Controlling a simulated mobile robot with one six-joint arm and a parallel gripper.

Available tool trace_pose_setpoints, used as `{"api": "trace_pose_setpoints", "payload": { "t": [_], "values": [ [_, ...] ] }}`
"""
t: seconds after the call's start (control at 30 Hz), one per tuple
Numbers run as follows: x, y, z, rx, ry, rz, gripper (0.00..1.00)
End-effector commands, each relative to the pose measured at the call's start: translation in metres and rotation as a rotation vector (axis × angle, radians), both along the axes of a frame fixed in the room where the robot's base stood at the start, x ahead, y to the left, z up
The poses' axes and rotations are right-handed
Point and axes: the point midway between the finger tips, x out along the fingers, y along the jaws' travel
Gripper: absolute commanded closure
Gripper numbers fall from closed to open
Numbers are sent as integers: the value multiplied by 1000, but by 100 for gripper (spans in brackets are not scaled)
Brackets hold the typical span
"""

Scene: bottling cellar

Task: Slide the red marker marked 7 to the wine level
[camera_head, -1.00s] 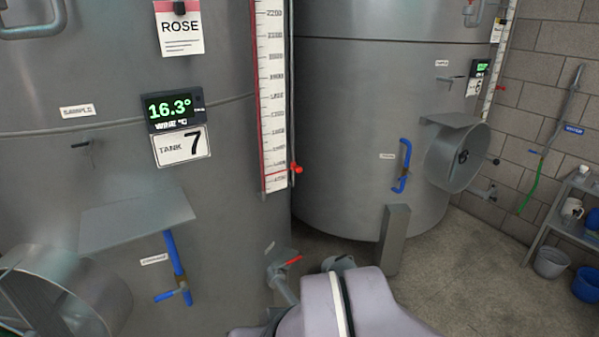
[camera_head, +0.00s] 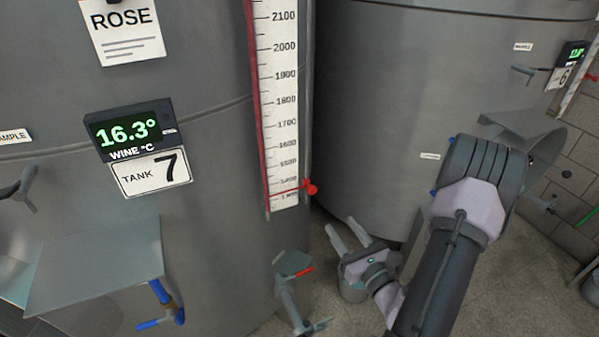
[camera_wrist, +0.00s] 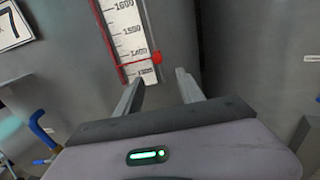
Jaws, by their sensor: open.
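The red marker (camera_head: 311,190) is a small red knob at the right edge of the white level scale (camera_head: 283,110) on tank 7. A thin red pointer runs from it across the scale's low end, just under the 1400 mark. A red strip (camera_head: 253,100) runs up the scale's left edge and out of the top of the view; its upper end does not show. My gripper (camera_head: 345,226) is open and empty, below and right of the marker. In the wrist view the marker (camera_wrist: 157,58) appears just beyond and between the open fingertips (camera_wrist: 160,77), apart from them.
The tank 7 display (camera_head: 130,135) and a shelf plate (camera_head: 97,268) stick out at left. A red-handled valve (camera_head: 293,285) sits below the scale. Another tank (camera_head: 390,110) stands behind at right.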

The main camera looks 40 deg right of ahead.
Motion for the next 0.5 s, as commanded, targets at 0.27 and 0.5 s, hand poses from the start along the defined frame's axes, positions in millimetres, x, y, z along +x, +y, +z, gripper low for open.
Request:
{"api": "trace_pose_setpoints", "payload": {
  "t": [0.27,0.5],
  "values": [
    [48,-9,-13,-14,-4,11,54],
    [110,-23,1,-3,-4,11,54]
  ]
}}
